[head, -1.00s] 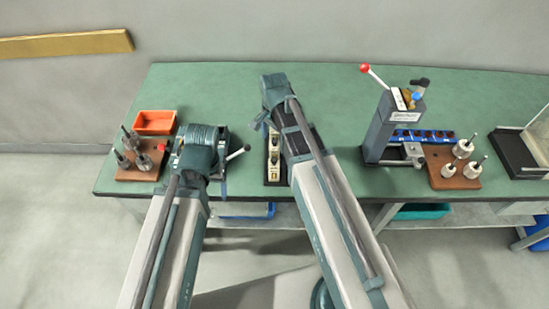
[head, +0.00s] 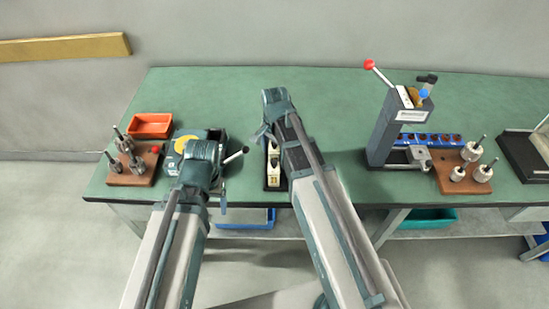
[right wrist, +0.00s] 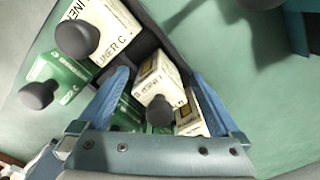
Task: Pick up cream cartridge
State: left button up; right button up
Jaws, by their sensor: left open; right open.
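In the right wrist view a cream cartridge (right wrist: 153,78) with a dark label and black knob is between the spread blue fingers of my right gripper (right wrist: 160,95). I see no clear grip on it. Another cream cartridge (right wrist: 108,32), marked "LINER C", is at upper left, and part of a third cream one (right wrist: 190,112) shows at lower right. In the head view cream cartridges (head: 273,158) stand in a dark rack (head: 271,186), partly hidden by my right arm. My right gripper (head: 264,134) is open there. My left gripper (head: 217,178) is open by the winding machine, its fingers mostly hidden.
Green cartridges (right wrist: 70,78) stand beside the cream ones. The winding machine (head: 172,163) and a brown armature block (head: 135,176) are at left, with an orange bin (head: 150,124) behind. A lever press (head: 391,130) and another armature block (head: 447,180) are at right. The back middle bench (head: 330,95) is clear.

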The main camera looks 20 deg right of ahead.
jog(key=shift+c, duration=0.2)
jog(key=c, duration=1.4)
jog(key=shift+r, duration=0.2)
jog(key=shift+c, duration=0.2)
notch_tip(320, 180, up, 10)
jog(key=p, duration=1)
jog(key=shift+f, duration=0.1)
